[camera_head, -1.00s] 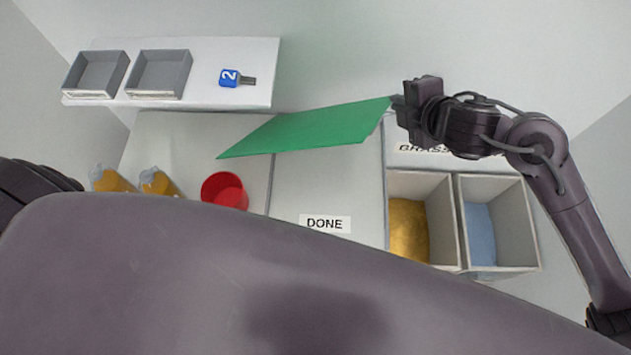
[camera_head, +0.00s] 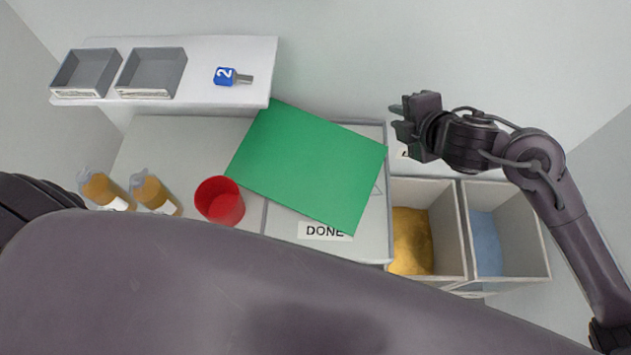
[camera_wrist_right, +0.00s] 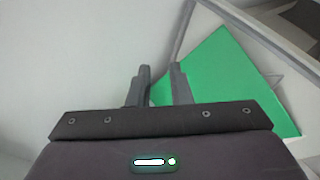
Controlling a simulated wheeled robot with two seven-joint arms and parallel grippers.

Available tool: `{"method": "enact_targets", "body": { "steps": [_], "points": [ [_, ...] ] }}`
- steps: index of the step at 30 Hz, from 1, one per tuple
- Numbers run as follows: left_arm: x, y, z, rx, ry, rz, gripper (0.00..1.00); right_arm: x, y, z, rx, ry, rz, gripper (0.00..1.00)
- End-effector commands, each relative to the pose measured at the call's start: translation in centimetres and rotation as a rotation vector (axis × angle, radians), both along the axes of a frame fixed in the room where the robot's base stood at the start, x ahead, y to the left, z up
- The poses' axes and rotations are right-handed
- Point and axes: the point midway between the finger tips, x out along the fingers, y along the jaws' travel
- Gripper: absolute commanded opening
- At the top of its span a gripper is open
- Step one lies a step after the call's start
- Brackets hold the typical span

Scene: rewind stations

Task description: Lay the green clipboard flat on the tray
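The green clipboard (camera_head: 308,165) is a plain green sheet lying askew over the tray (camera_head: 375,225) with the DONE label. It looks flat or nearly flat; I cannot tell whether its whole underside touches. Its left part sticks out past the tray's left edge, and its lower corner partly covers the label. My right gripper (camera_head: 399,119) is open and empty, just right of the clipboard's upper right corner and apart from it. The right wrist view shows the two fingers (camera_wrist_right: 159,88) spread, with the clipboard (camera_wrist_right: 225,85) beyond them. My left gripper is not in view.
A red cup (camera_head: 220,203) stands close to the clipboard's left corner, beside two orange bottles (camera_head: 155,195). Bins with yellow (camera_head: 411,240) and blue (camera_head: 486,243) contents are at right. A white shelf (camera_head: 205,60) holds two grey trays and a blue tag marked 2.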

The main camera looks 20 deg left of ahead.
Motion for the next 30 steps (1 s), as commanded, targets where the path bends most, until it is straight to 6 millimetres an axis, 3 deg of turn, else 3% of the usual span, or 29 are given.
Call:
{"method": "enact_targets", "body": {
  "steps": [18,30],
  "points": [
    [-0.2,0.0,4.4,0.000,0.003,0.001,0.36,-3.9,-3.2,4.6,-0.001,0.000,0.001,0.18],
    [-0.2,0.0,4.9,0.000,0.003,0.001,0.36,-4.7,-3.9,5.2,0.001,0.000,-0.001,0.18]
  ]
}}
